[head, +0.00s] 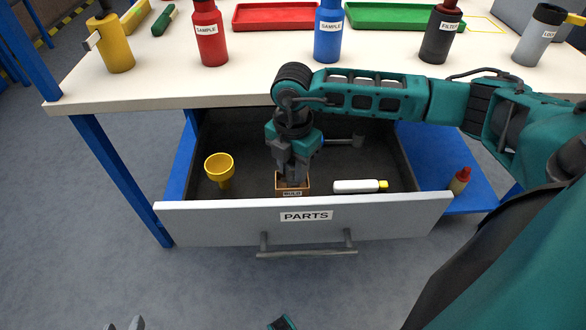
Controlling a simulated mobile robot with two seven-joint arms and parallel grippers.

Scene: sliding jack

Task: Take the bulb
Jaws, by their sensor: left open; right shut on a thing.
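The PARTS drawer (400,208) is pulled out under the table. Inside it, near its front wall, is a small brown open-topped box with a label (292,193), too small to read surely but seemingly BULB. My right gripper (292,181) points down into this box, its fingers shut on the box or its contents. The fingertips hide most of the inside, and I cannot see a bulb itself. My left gripper (124,324) shows only its grey fingertips at the bottom left edge, open, empty and far from the drawer.
A yellow funnel (219,168) lies left in the drawer; a white tube with yellow cap (356,186) lies right, with a grey-headed tool (344,141) behind. Bottles and trays stand on the table (160,90) above.

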